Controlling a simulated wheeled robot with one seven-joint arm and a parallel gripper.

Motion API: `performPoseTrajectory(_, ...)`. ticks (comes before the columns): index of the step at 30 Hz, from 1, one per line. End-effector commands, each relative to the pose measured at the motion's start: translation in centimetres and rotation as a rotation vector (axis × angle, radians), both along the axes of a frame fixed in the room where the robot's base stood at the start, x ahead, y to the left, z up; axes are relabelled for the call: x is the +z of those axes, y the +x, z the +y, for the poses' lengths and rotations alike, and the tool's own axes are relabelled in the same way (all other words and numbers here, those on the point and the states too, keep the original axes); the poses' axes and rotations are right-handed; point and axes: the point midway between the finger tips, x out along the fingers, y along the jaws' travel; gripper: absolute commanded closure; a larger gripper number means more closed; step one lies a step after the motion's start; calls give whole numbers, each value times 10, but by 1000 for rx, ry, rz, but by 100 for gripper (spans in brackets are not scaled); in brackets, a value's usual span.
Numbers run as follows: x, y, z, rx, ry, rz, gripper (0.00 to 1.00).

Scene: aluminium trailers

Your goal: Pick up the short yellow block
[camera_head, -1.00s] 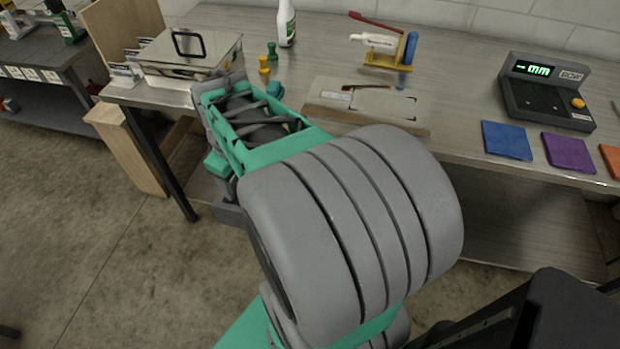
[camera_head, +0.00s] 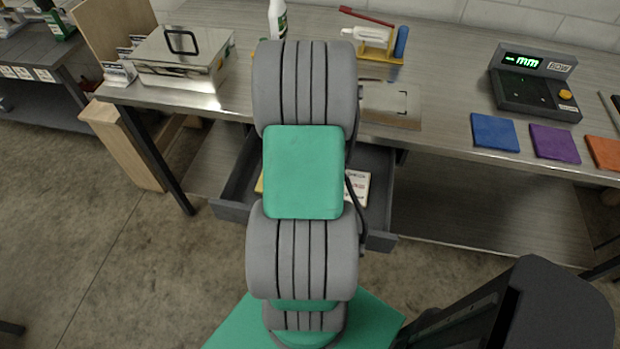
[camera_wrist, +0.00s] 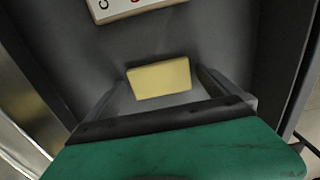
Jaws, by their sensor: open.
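The short yellow block (camera_wrist: 160,79) lies on the dark floor of the open drawer in the wrist view. My gripper (camera_wrist: 160,82) is open, its two fingers reaching down on either side of the block, with a gap at each side. I cannot tell whether the fingertips are at the block's height. In the head view my arm hides the gripper. A small yellow patch (camera_head: 259,184) shows in the drawer beside my arm; I cannot tell whether it is this block.
The open drawer (camera_head: 380,240) has grey walls around my gripper. A pale printed block (camera_wrist: 130,8) lies beyond the yellow block and also shows in the head view (camera_head: 358,188). Above are the bench (camera_head: 440,110), a metal box (camera_head: 180,62) and a display device (camera_head: 535,85).

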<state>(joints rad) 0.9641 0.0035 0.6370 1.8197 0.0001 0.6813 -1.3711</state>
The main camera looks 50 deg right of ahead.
Motion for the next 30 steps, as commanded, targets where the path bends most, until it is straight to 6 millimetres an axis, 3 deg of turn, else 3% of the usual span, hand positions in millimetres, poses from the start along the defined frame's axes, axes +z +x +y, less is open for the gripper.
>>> performPoseTrajectory(3, 0, 0, 0, 0, 0, 0, 1)
performPoseTrajectory(24, 1, 0, 0, 0, 0, 0, 57)
performPoseTrajectory(30, 1, 0, 0, 0, 0, 0, 57)
